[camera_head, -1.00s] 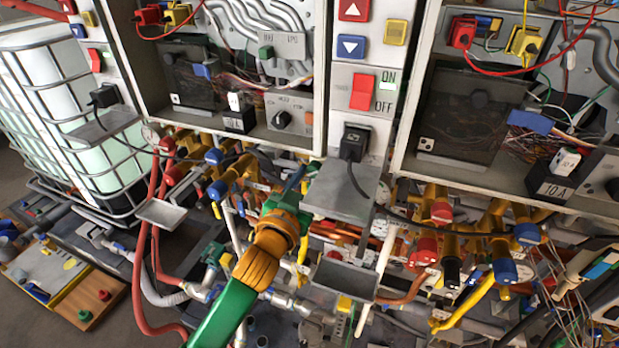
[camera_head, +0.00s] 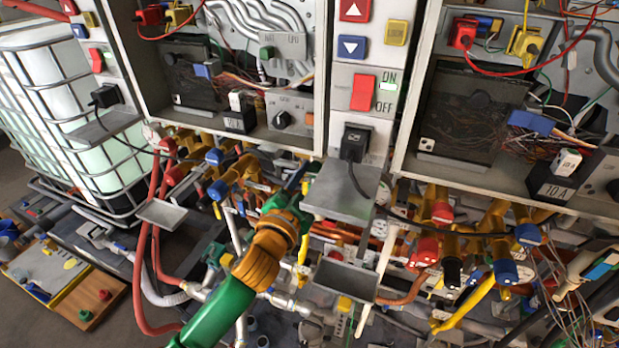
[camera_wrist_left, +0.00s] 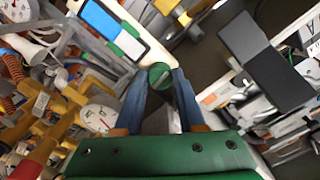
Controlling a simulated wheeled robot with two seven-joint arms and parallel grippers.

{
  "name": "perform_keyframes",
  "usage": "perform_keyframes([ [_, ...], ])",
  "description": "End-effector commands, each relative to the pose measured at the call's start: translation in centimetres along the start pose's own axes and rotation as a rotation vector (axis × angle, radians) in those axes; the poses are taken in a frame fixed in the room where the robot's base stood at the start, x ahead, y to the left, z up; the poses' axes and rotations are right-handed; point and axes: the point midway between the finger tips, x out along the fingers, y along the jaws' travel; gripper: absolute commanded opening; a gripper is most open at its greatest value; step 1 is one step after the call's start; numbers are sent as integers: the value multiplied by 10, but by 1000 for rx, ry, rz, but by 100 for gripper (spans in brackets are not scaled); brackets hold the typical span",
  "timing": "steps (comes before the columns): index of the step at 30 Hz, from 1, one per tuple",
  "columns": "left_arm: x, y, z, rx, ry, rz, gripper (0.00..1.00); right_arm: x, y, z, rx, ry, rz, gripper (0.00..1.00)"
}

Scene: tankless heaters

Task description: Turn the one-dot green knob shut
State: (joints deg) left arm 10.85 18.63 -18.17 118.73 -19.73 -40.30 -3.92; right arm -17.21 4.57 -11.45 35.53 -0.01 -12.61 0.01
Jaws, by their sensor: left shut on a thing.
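My left gripper (camera_wrist_left: 160,82) has its blue fingers closed on both sides of a round green knob (camera_wrist_left: 160,76) in the left wrist view. The knob sits between the fingertips, and I cannot make out a dot on it. In the head view my left gripper (camera_head: 300,190) reaches in among the pipes below the gap between the two heater cabinets. My orange and green wrist hides most of the fingers and the knob there. My right gripper is not in view.
Grey shelves (camera_head: 342,192) and (camera_head: 345,278) stand close to the right of my wrist. Red and blue capped valves (camera_head: 442,212) crowd the pipes at right. A red hose (camera_head: 142,265) hangs at left. A white caged tank (camera_head: 60,110) stands far left. Free room is tight.

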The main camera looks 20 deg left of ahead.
Motion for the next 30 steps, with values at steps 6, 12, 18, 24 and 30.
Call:
perform_keyframes([
  [6,0,0,0,4,0,0,0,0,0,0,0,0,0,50],
  [12,0,0,0,3,0,0,47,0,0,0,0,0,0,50],
  [18,0,0,0,2,0,0,69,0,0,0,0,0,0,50],
  [24,-2,1,1,2,0,0,69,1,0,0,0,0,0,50],
  [30,-34,3,3,2,1,2,69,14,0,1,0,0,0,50],
])
